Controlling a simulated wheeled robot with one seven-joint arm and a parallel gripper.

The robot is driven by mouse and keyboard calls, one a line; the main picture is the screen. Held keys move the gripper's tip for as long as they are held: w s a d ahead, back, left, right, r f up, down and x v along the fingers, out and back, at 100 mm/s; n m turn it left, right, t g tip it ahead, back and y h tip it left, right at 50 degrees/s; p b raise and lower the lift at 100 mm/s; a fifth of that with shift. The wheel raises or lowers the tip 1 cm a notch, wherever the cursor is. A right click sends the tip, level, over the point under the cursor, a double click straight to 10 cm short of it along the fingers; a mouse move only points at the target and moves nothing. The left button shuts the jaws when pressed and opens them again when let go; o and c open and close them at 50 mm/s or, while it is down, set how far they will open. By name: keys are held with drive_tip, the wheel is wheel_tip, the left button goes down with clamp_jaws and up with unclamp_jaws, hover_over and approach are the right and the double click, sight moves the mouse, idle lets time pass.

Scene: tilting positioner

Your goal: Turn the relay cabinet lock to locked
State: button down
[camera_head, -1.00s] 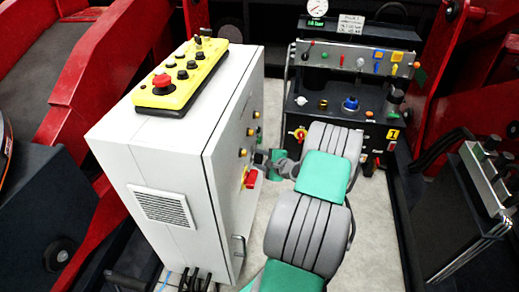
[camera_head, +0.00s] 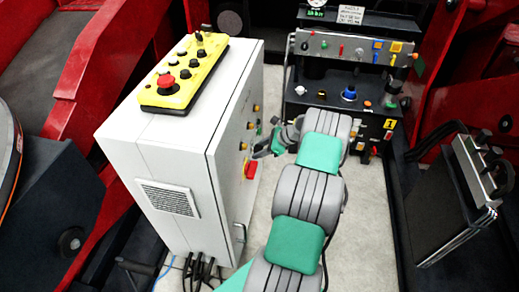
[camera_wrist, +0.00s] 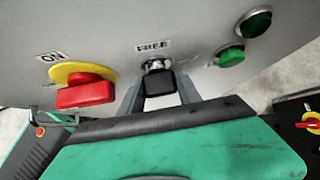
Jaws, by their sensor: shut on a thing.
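The grey relay cabinet (camera_head: 160,150) stands left of my arm. In the wrist view its front panel (camera_wrist: 110,30) fills the top. A lock with a black key head (camera_wrist: 159,83) and a metal barrel (camera_wrist: 157,64) sits below a label reading FREE (camera_wrist: 153,46). Other marks around the lock are too blurred to read. My gripper (camera_wrist: 160,92) has one finger on each side of the key head and is shut on it. In the head view my gripper (camera_head: 263,148) is at the cabinet's front face, and the key is too small to make out.
A red rotary switch (camera_wrist: 87,92) on a yellow plate, labelled ON, is close left of the lock. A green button (camera_wrist: 230,56) and a dark one (camera_wrist: 255,22) are to its right. A yellow control box (camera_head: 185,75) lies on the cabinet. A dark control panel (camera_head: 340,105) stands behind.

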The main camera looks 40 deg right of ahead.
drive_tip(key=shift+m+g+y, duration=0.3)
drive_tip(key=shift+y, duration=0.1)
idle(0.3)
drive_tip(key=c, duration=0.8)
unclamp_jaws()
drive_tip(key=shift+c, duration=0.2)
drive_tip(key=v, duration=0.7)
drive_tip(key=shift+s+d+r+p, duration=0.15)
drive_tip(key=shift+s+r+p, duration=0.1)
drive_tip(key=shift+p, duration=0.1)
